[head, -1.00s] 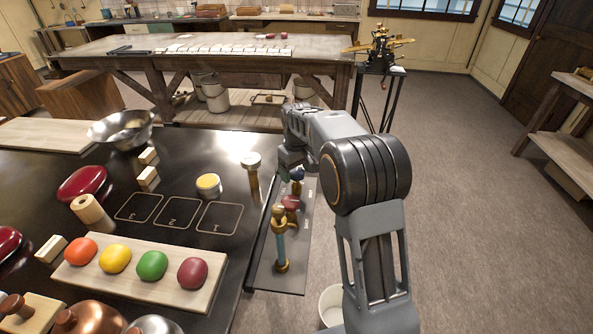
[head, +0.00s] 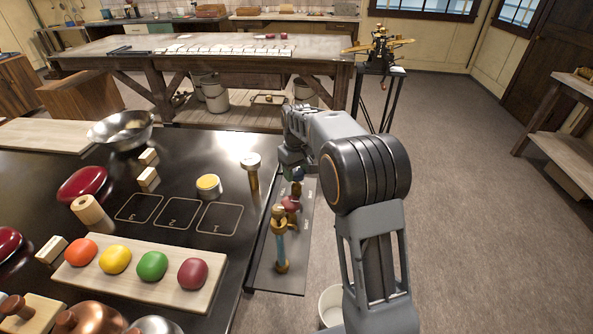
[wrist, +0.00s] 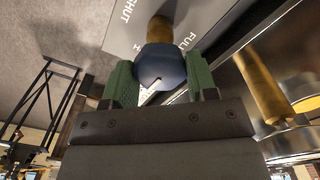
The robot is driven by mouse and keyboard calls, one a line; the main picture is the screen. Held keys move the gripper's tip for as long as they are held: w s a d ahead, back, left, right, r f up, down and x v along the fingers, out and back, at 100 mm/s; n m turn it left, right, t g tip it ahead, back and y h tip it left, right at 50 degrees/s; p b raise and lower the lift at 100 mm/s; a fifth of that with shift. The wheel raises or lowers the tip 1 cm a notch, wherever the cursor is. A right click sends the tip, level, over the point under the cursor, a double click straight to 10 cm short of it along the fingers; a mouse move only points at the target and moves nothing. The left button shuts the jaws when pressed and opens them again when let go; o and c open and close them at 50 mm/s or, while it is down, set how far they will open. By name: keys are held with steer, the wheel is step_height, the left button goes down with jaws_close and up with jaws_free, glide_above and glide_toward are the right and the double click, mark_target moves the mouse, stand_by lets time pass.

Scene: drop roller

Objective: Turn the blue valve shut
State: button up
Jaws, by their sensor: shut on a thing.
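The blue valve (wrist: 162,68) is a dark blue faceted knob on a brass stem. In the wrist view it sits between the green fingers of my gripper (wrist: 160,82), one on each side, and they are shut on it. In the head view a little of the blue valve (head: 298,175) shows below my gripper (head: 291,168), which hides much of it. The valve stands at the far part of a grey panel (head: 296,262). White lettering on the panel in the wrist view includes "SHUT" and "FULL". The valve's exact angle is hard to tell.
A red valve (head: 291,204) and a light-blue pipe with brass fittings (head: 280,245) stand nearer on the panel. A brass post (head: 253,175) and a yellow-topped tin (head: 208,186) are on the black table to the left. The floor to the right is open.

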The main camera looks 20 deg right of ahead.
mark_target(296, 171)
steer(key=m+p, duration=0.1)
steer(key=m, duration=0.3)
steer(key=shift+r, duration=0.1)
steer(key=m+p, duration=0.1)
steer(key=m, duration=0.3)
steer(key=shift+m+p, duration=0.3)
steer(key=shift+p, duration=0.1)
steer(key=m, duration=0.4)
steer(key=shift+p, duration=0.4)
steer(key=shift+m+p, duration=0.3)
steer(key=shift+m, duration=2.1)
steer(key=o, duration=0.9)
step_height(296, 171, up, 14)
